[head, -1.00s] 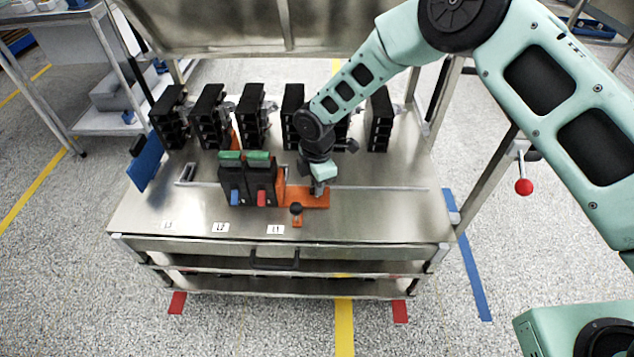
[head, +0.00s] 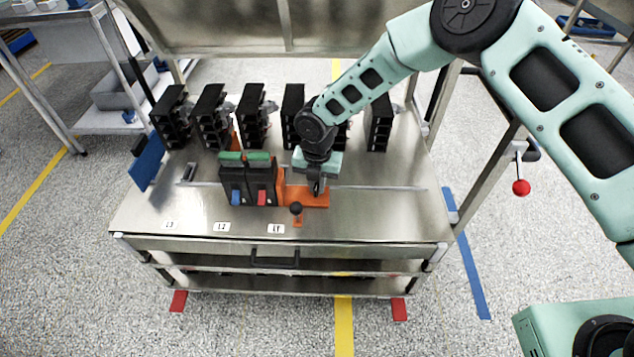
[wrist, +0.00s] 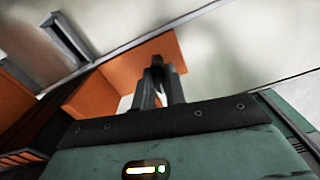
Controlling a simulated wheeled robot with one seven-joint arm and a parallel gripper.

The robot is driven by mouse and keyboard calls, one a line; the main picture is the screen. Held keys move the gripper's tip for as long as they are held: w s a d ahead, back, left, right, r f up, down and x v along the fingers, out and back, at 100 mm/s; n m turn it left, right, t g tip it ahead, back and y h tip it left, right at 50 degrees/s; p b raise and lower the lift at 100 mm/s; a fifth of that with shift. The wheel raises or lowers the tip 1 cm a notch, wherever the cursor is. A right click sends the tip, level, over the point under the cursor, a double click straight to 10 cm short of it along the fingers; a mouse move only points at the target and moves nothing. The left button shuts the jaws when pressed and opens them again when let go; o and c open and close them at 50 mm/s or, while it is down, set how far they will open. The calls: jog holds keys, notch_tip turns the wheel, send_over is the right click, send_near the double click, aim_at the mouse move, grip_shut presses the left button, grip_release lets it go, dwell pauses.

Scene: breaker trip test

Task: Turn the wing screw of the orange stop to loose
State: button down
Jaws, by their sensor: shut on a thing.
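The orange stop (head: 322,202) lies on the metal table, right of two black breakers. It also shows in the wrist view (wrist: 112,72). My gripper (head: 317,191) points down onto the stop's right part. In the wrist view, my gripper (wrist: 158,88) is shut on a small dark piece, the wing screw (wrist: 158,64), whose top shows between and beyond the fingers. The fingers hide most of the screw, and its turn angle cannot be told. A black round knob (head: 296,208) stands at the stop's front tab, apart from my gripper.
Two breakers (head: 247,188) with green tops and blue and red levers stand close left of the stop. Several black units (head: 212,118) line the back. A blue plate (head: 146,164) stands at the left edge. The table (head: 380,215) is clear at right front.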

aim_at(317, 185)
jog(key=shift+n, duration=1.1)
jog(key=c, duration=1.4)
grip_release()
jog(key=shift+c, duration=0.2)
notch_tip(317, 185, up, 17)
jog(key=shift+r+p, duration=0.2)
jog(key=shift+p, duration=0.15)
